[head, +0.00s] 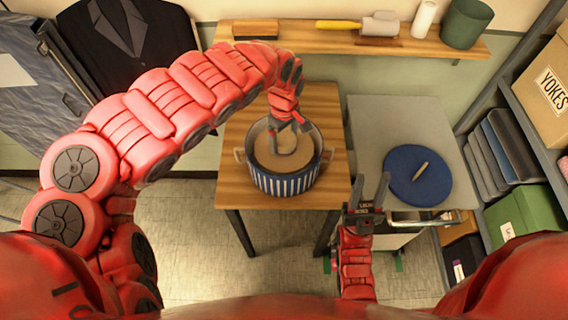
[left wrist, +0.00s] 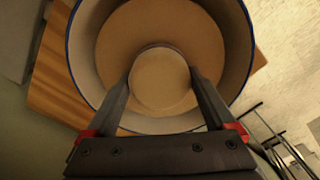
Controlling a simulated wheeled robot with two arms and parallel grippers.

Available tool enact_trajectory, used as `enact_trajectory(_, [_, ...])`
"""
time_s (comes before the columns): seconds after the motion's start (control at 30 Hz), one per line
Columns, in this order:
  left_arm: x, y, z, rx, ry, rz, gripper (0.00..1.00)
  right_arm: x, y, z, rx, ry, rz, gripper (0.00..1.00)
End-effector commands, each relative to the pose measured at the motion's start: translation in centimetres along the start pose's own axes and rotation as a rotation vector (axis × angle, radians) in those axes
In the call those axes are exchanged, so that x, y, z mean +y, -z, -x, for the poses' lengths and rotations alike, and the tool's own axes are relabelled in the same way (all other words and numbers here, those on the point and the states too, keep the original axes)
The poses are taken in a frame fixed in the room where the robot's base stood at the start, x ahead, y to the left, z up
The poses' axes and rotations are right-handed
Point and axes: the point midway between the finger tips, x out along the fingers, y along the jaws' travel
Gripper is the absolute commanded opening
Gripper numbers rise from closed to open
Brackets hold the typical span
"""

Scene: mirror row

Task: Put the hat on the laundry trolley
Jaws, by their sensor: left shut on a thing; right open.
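A tan round piece that looks like the hat (head: 304,163) sits inside a blue-and-white striped pot (head: 286,183) on the wooden table. The left wrist view shows its wide flat brim (left wrist: 118,48) and raised round crown (left wrist: 162,80) inside the pot's rim (left wrist: 241,35). My left gripper (head: 287,143) reaches down into the pot, its fingers shut on either side of the crown. My right gripper (head: 369,190) is open and empty, in front of the grey-topped trolley (head: 375,130). Whether the hat touches the pot's bottom cannot be told.
A blue disc (head: 405,185) with a small stick on it lies on the trolley's top. The wooden table (head: 322,100) stands left of the trolley. Shelves with boxes (head: 523,213) border the right. A wall shelf (head: 300,40) runs behind; a dark jacket (head: 125,45) hangs at left.

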Motion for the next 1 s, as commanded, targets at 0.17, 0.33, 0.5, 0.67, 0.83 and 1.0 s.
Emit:
enact_trajectory(0.17, [-0.1, -0.2, -2.5, -0.001, 0.006, -0.001, 0.31, -0.1, -0.2, 1.2, 0.0, 0.0, 0.0, 0.42])
enact_trajectory(0.33, [0.0, -0.2, -4.9, -0.003, 0.0, -0.002, 0.31, -0.1, -0.2, 1.0, 0.0, 0.0, 0.0, 0.42])
enact_trajectory(0.5, [0.0, -0.1, -6.0, -0.003, 0.0, -0.002, 0.31, 0.0, -0.1, 0.8, 0.0, 0.0, 0.0, 0.42])
enact_trajectory(0.67, [-0.1, -0.3, -8.2, -0.007, 0.004, 0.0, 0.31, 0.0, -0.1, 0.5, 0.0, 0.0, 0.0, 0.42])
enact_trajectory(0.83, [-0.1, -0.1, -9.4, -0.003, 0.004, -0.001, 0.31, 0.0, 0.0, -0.1, 0.0, 0.0, 0.0, 0.42])
enact_trajectory(1.0, [-0.1, 0.0, -9.6, 0.0, 0.002, -0.001, 0.31, 0.0, 0.0, 0.0, 0.0, 0.0, 0.0, 0.42])
